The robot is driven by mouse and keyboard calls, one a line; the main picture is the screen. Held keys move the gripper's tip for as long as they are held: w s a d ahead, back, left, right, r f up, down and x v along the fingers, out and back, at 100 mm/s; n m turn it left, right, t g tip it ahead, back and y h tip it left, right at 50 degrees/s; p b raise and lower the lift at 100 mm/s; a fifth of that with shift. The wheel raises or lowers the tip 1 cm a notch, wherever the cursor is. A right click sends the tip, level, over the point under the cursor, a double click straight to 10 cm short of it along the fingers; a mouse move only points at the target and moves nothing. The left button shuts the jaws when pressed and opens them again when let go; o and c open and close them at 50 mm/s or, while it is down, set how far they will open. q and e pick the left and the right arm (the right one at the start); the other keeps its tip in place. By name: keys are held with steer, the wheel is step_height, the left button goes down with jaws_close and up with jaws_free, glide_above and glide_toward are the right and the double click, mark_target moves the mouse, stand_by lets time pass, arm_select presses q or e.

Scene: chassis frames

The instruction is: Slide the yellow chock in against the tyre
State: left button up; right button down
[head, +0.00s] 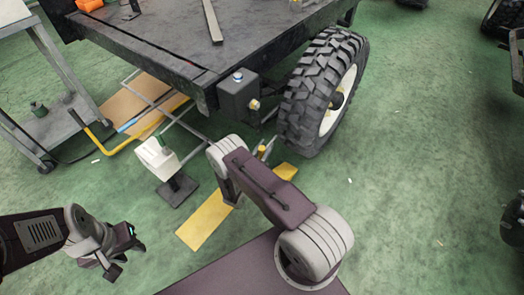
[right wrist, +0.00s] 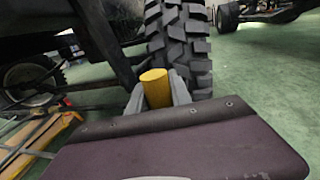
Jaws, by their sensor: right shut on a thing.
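The tyre (head: 322,92), black and knobbly on a white rim, stands on the green floor at the right corner of the dark chassis bed. It also shows in the right wrist view (right wrist: 182,45). My right gripper (head: 262,152) is shut on the upright yellow cylinder of the yellow chock (right wrist: 156,88), low in front of the tyre. The grey fingers are on both sides of it. The chock's lower part is hidden by my arm, so I cannot tell whether it touches the tyre. My left gripper (head: 124,251) is at lower left, away from the chock; its jaw gap is unclear.
A flat yellow strip (head: 205,222) lies on the floor beneath my right arm. A white box on a dark foot (head: 157,158) stands to its left. The chassis bed (head: 190,50) overhangs behind. A grey cart (head: 45,110) is at far left.

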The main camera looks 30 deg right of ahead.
steer(key=shift+s+d+b+x, duration=0.4)
steer(key=shift+b+x, duration=0.45)
steer(key=shift+x, duration=1.9)
steer(key=shift+s+d+b+x, duration=0.2)
steer(key=shift+s+b+x, duration=0.5)
steer(key=shift+x, duration=2.05)
steer(key=shift+s+d+b+x, duration=0.3)
steer(key=shift+b+x, duration=0.75)
steer(key=shift+x, duration=1.7)
steer(key=shift+w+d, duration=0.25)
steer(key=shift+d, duration=0.35)
steer(key=c, duration=1.1)
jaws_free()
